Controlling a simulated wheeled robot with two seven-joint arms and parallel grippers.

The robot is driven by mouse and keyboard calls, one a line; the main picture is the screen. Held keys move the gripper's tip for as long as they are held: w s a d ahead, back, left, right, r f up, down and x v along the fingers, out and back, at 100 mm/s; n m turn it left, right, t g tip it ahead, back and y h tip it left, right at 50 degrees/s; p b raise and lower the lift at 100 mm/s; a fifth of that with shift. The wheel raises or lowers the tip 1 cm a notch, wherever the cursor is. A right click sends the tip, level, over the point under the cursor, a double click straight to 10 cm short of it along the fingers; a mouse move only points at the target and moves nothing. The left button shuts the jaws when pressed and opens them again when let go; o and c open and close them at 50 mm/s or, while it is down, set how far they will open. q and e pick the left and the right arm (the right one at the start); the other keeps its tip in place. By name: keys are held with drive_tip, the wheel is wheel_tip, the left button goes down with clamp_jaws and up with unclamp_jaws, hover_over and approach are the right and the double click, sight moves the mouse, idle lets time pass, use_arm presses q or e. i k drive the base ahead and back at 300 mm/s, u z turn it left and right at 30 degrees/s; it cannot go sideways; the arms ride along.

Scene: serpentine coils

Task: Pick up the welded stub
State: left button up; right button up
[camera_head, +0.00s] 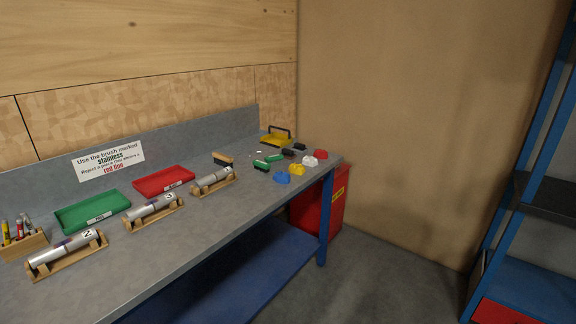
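Three metal pipe stubs lie on wooden cradles along the front of the grey workbench (190,250). The nearest stub (58,252), at the left, is by a tag reading 2, on its own cradle (84,260). The middle stub (145,209) is by a tag reading 3, on a second cradle (160,217). The farthest stub (212,178) is on a third cradle (220,186), and its tag is too small to read surely. A purplish band shows on the nearest stub. I cannot tell which stub is the welded one. Neither gripper is in view.
A green tray (70,222) and a red tray (145,191) sit behind the stubs. A wooden holder with markers (22,243) is at the left. A red bin (336,212) stands beyond.

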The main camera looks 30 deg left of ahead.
sight(214, 178)
drive_tip(key=z, duration=0.2)
drive_tip(key=i, duration=1.65)
drive_tip(key=u, duration=0.85)
drive_tip(key=i, duration=1)
drive_tip(key=u, duration=0.95)
